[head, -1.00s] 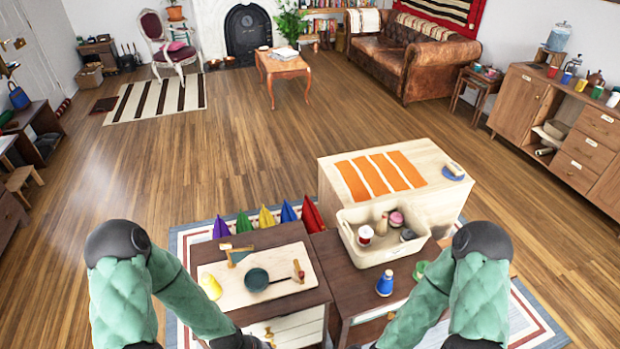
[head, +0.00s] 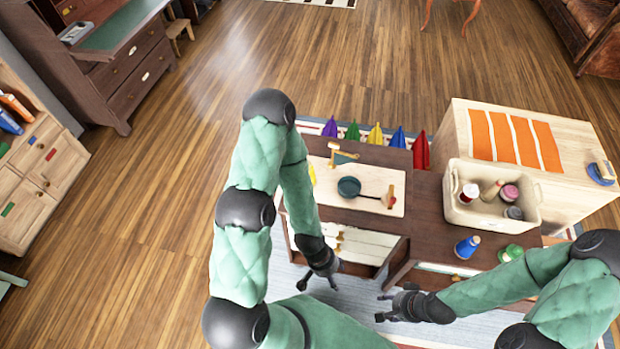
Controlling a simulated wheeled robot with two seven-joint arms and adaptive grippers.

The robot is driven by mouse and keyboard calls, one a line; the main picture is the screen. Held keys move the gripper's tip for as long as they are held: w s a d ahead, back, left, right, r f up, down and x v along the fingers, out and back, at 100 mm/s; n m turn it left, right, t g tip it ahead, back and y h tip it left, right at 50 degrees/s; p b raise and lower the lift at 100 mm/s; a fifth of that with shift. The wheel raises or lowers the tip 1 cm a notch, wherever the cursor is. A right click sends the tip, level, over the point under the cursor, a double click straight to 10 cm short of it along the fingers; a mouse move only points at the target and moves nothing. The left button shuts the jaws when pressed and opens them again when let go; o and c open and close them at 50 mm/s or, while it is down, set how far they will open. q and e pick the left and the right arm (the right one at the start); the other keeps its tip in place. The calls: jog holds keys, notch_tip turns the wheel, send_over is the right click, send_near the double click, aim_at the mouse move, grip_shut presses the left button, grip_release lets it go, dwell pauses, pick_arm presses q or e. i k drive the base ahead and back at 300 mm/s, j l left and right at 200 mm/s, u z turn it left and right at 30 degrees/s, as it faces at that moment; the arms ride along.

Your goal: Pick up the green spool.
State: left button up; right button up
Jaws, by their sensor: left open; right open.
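The green spool (head: 511,252) stands on the dark wooden cabinet top (head: 430,226) near its front right edge, in front of the cream bin. My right forearm passes close below it in the picture. My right gripper (head: 384,308) is open and empty, in front of the cabinet, to the left of and nearer than the spool. My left gripper (head: 318,284) is open and empty, further left, in front of the cabinet's pale drawers. Neither gripper touches the spool.
A blue spool (head: 467,247) stands just left of the green one. Behind them is the cream bin (head: 470,212) holding several spools. A pale board (head: 336,192) with a dark round dish (head: 349,187) lies to the left. A pale chest (head: 560,192) stands behind right.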

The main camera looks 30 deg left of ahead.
aim_at(512, 252)
jog(key=z, duration=1.1)
jog(key=u, duration=0.8)
jog(key=i+l+u, duration=0.1)
jog(key=l+u, duration=1.2)
jog(key=l, duration=0.6)
jog(key=k+l, duration=0.1)
jog(key=l, duration=0.35)
